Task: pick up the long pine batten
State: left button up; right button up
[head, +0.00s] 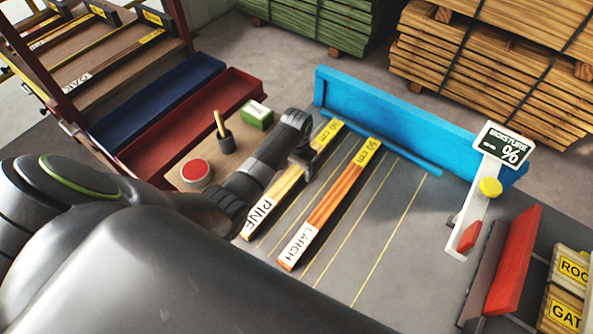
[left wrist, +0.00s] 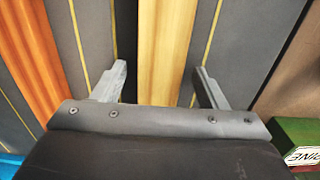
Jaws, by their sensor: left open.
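The pine batten (head: 284,190) is pale yellow wood with a white PINE label at its near end and a yellow length label at its far end. It lies flat on the grey table. My left gripper (head: 303,164) is over its middle and hides part of it. In the left wrist view, the open fingers of my left gripper (left wrist: 162,68) stand on either side of the pine batten (left wrist: 166,45), with a gap on each side. Whether the fingertips reach down beside the wood is hard to tell. My right gripper is not in view.
A reddish larch batten (head: 328,205) lies parallel, just right of the pine. A blue stop wall (head: 400,115) runs along the back. The lined table right of the larch is clear.

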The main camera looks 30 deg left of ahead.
pick_arm(q)
jog(key=shift+c, duration=0.5)
jog(key=c, duration=1.2)
jog(key=shift+r, duration=0.15)
